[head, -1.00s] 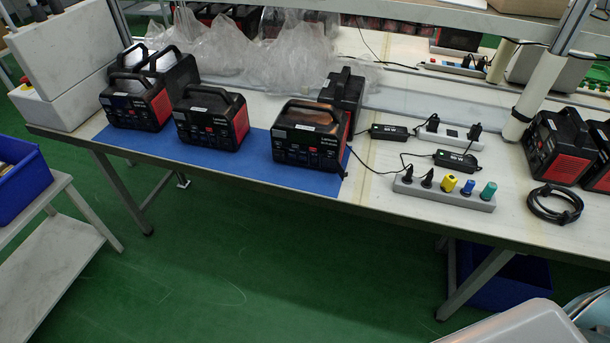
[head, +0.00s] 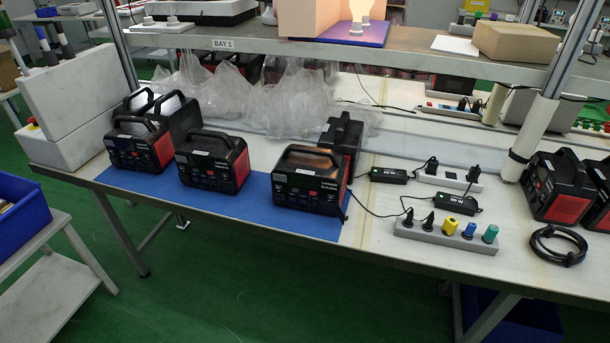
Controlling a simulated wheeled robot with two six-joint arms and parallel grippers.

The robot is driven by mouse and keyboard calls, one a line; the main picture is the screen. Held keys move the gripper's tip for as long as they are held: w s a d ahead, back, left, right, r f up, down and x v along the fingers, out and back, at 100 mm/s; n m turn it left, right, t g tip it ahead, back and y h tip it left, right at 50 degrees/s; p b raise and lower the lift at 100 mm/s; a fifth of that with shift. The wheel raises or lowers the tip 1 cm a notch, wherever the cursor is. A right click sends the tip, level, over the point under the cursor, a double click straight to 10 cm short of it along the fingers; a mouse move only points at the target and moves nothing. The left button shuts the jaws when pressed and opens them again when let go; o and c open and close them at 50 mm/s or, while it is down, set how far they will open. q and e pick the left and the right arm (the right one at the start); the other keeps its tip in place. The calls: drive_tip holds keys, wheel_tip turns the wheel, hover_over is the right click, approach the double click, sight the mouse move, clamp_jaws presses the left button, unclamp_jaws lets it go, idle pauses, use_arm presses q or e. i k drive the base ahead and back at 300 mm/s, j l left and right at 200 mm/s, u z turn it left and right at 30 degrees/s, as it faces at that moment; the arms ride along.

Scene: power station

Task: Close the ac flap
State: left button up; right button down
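Several black and red power stations stand on the bench. Three face me on the blue mat (head: 255,212): a left one (head: 141,147), a middle one (head: 212,162) and a right one (head: 309,182). The right one has a cable running from its right side. Their fronts carry small ports and panels, too small to tell which part is the ac flap or whether any flap is open. Further units stand behind the left and right ones. Neither of my grippers is in view.
A grey power strip (head: 440,236) with coloured plugs, black adapters (head: 455,204) and a coiled black cable (head: 558,246) lie on the right. A shelf (head: 380,61) with a post (head: 533,130) spans above. Green floor is free in front.

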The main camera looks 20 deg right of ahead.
sight(342, 217)
drive_tip(key=l+u, duration=0.1)
drive_tip(key=l, duration=0.35)
drive_tip(key=k+l+u, duration=0.15)
drive_tip(key=l, duration=0.25)
drive_tip(key=l+u, duration=0.1)
drive_tip(key=l, duration=0.35)
drive_tip(key=k+l+u, duration=0.1)
drive_tip(key=l, duration=0.3)
drive_tip(key=k+l+u, duration=0.15)
drive_tip(key=l, duration=0.3)
drive_tip(key=k+l+u, duration=0.1)
drive_tip(key=l, duration=0.3)
drive_tip(key=k+l+u, duration=0.1)
drive_tip(key=l, duration=0.3)
drive_tip(key=j, duration=0.2)
drive_tip(key=i+j+z, duration=0.1)
drive_tip(key=j+z, duration=0.25)
drive_tip(key=j, duration=0.25)
drive_tip(key=j+z, duration=0.3)
drive_tip(key=j, duration=0.3)
